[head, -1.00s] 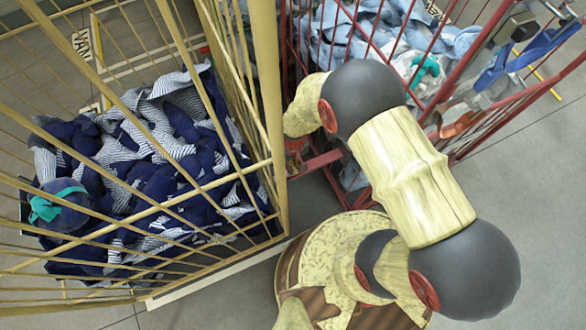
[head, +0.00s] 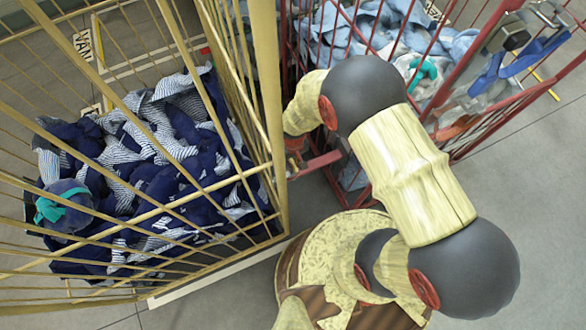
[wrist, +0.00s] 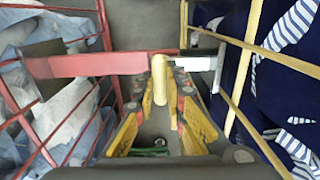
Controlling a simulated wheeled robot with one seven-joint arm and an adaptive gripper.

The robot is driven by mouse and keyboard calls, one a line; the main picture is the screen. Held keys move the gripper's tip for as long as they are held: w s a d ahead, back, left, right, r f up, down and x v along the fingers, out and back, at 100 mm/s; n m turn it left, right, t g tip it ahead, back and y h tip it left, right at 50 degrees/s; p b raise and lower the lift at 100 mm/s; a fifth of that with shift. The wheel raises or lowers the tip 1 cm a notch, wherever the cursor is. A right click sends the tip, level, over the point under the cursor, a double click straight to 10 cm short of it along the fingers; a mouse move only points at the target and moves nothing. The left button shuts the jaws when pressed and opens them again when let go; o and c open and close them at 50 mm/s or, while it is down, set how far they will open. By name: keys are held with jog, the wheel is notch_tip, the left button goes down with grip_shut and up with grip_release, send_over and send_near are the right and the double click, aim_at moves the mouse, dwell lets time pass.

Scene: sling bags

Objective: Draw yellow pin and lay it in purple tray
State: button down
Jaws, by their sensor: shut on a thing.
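In the wrist view the yellow pin (wrist: 159,80) stands upright between the fingertips of my gripper (wrist: 162,84), which is shut on it. The pin is at the junction of a red bar (wrist: 95,65) from the left and a pale grey bar (wrist: 197,62) from the right. I cannot tell whether the pin is still seated there. In the head view my arm reaches to the gap between the two cages, and the fingers are mostly hidden by the cream post. I cannot make out a purple tray in any view.
A cream cage (head: 274,110) with navy and striped cloth (head: 160,160) stands at left. A red cage (head: 448,95) with pale blue cloth (head: 345,35) stands at back right. Blue pieces (head: 535,52) hang at its corner. Grey floor (head: 535,185) is clear at right.

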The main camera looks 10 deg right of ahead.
jog(key=shift+r+p, duration=2.85)
jog(key=shift+r, duration=0.9)
jog(key=shift+r+p, duration=1.6)
jog(key=shift+r, duration=0.4)
